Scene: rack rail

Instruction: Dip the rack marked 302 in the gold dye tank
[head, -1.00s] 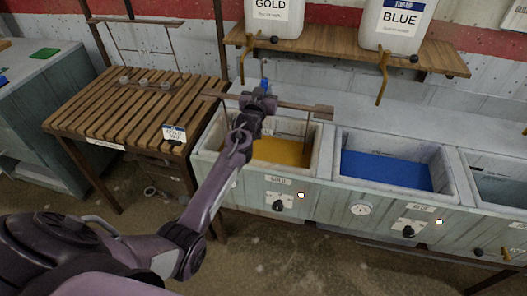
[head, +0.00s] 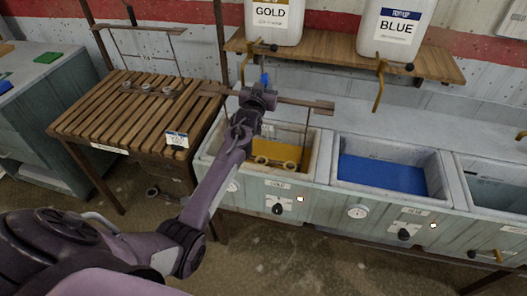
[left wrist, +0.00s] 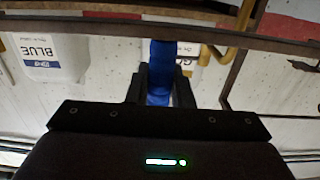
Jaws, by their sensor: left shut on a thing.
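My left gripper (head: 262,92) is shut on the blue grip (head: 265,78) of a rack, above the gold tank (head: 252,180). The blue grip also shows between the fingers in the left wrist view (left wrist: 160,75). The rack's wooden crossbar (head: 305,102) spans the tank above its rim, and thin rods hang from it. Gold-coloured rings (head: 290,166) hang low inside the tank, clear of or just at the gold dye (head: 280,149); I cannot tell which. My arm hides part of the tank's left side. No number 302 is readable on the rack. My right gripper is out of view.
A slatted table (head: 120,115) at left holds another hanging rack with grey rings (head: 145,88). The blue tank (head: 385,205) stands right of the gold one, with another tank beyond. A shelf (head: 340,62) with GOLD and BLUE jugs and taps overhangs the back.

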